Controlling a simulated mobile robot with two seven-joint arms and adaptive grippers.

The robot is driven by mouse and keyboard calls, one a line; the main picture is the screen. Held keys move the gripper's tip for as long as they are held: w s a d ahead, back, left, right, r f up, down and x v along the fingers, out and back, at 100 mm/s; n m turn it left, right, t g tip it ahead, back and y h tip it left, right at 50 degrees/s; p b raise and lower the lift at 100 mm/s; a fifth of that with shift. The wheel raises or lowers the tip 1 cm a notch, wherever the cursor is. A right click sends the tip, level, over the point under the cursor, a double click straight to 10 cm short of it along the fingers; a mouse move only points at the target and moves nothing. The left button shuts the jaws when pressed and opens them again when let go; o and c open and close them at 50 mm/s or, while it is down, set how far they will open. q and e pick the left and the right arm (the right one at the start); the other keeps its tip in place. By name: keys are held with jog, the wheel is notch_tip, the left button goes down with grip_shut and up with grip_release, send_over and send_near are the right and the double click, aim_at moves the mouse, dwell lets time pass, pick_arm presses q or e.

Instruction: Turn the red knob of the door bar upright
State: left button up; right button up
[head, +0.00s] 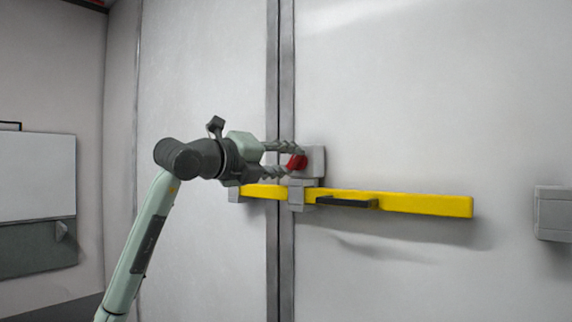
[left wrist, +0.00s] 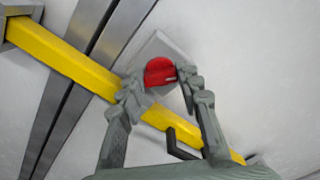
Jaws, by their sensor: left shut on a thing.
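The red knob (head: 297,162) sits on a grey housing (head: 314,156) on the door, just above the yellow door bar (head: 425,204). My left gripper (head: 294,160) is shut on the red knob, with its fingers on either side of it. In the left wrist view the red knob (left wrist: 160,72) shows between the two fingertips (left wrist: 158,82) of the gripper, in front of the grey housing. The yellow bar (left wrist: 60,55) runs diagonally behind the fingers there. The fingers hide part of the knob in the head view. My right gripper is not in view.
The yellow bar crosses the door seam (head: 280,90) and carries a black handle (head: 346,202). A grey bracket (head: 553,213) is on the door at the far right. A white panel (head: 36,177) hangs on the left wall.

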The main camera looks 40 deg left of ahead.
pick_arm(q)
jog(key=shift+n, duration=1)
jog(key=n, duration=0.2)
jog(key=shift+n, duration=0.3)
jog(key=shift+f+n, duration=0.1)
jog(key=shift+n, duration=1.5)
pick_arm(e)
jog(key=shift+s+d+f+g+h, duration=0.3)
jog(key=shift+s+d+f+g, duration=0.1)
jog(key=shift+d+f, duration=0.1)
pick_arm(q)
jog(key=o, duration=1.2)
jog(key=shift+c, duration=0.2)
jog(key=shift+s+a, duration=0.1)
jog(key=shift+s, duration=0.05)
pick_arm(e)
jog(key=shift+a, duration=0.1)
pick_arm(q)
jog(key=s, duration=1.1)
jog(key=shift+s+a, duration=0.4)
jog(key=shift+a, duration=0.05)
